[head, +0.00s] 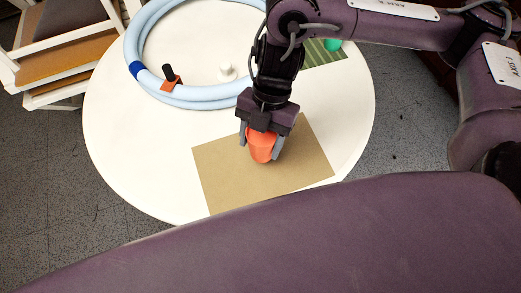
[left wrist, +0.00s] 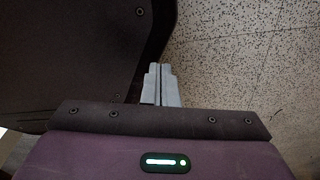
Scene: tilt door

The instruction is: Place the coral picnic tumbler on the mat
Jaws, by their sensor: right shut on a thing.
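The coral tumbler (head: 262,150) is between the fingers of my right gripper (head: 262,142) in the head view. The gripper points down and is shut on the tumbler, hiding its upper part. The tumbler is over the tan mat (head: 225,180), near its upper middle; I cannot tell whether its base touches the mat. The mat lies on the near part of the round white table. My left gripper (left wrist: 161,86) shows only in the left wrist view, with its two grey fingers together and empty, above speckled floor.
A coiled pale blue hose (head: 155,88) lies on the left and back of the white table (head: 125,150). A small white object (head: 227,72) stands inside the coil. A green striped cloth (head: 322,53) with a green item (head: 333,44) is at the back right. Wooden chairs (head: 65,60) stand left.

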